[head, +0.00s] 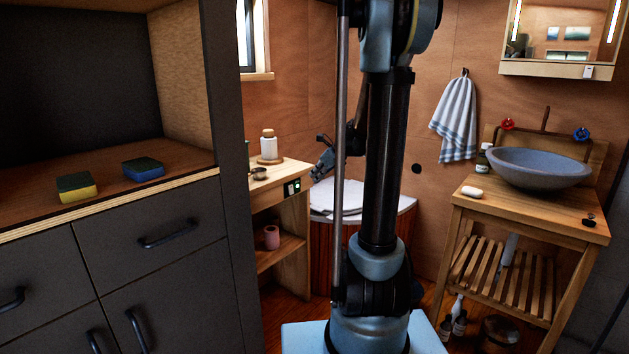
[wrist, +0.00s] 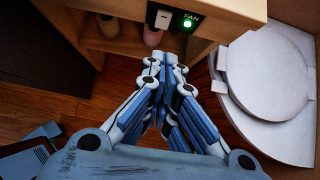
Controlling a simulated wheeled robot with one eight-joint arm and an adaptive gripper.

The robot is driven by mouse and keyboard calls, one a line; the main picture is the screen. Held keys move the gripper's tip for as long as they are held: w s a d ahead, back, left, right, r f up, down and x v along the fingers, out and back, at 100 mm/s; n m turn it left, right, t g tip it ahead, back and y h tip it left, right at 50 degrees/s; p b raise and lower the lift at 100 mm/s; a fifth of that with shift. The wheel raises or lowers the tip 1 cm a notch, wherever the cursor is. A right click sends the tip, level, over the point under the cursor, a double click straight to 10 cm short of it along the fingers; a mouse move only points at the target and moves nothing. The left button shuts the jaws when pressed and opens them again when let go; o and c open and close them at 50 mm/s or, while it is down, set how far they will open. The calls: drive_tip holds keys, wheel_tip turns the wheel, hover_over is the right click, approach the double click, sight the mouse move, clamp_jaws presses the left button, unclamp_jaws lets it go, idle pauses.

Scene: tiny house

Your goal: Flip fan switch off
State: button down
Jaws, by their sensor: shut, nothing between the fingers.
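The fan switch panel is a small dark plate on the front edge of a wooden shelf unit. In the wrist view it shows a white switch (wrist: 162,16) and, to its right, a lit green light (wrist: 187,22) under the label FAN. In the head view the fan switch panel (head: 292,187) is small, with a green glow. My gripper (wrist: 163,62) is shut and empty, its fingertips just below the switch in the wrist picture. I cannot tell whether they touch the unit. In the head view my gripper (head: 318,174) is right of the panel, partly hidden by my arm.
A toilet with a white lid (wrist: 265,65) stands right of the shelf unit. A pink roll (head: 271,237) sits on the lower shelf. A white bottle (head: 268,145) stands on top. Grey cabinets (head: 150,255) fill the left; a sink (head: 540,168) is at right.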

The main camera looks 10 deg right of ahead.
sight(291, 189)
drive_tip(key=shift+f, duration=0.1)
drive_tip(key=shift+s+d+f+g+h, duration=0.15)
drive_tip(key=shift+s+f+g+h, duration=0.2)
drive_tip(key=shift+f, duration=0.1)
drive_tip(key=w+a+r+x, duration=0.1)
drive_tip(key=x, duration=1.2)
drive_tip(key=shift+w+a+r, duration=0.25)
drive_tip(key=shift+w+r, duration=0.1)
drive_tip(key=shift+r, duration=0.05)
drive_tip(key=shift+a, duration=0.1)
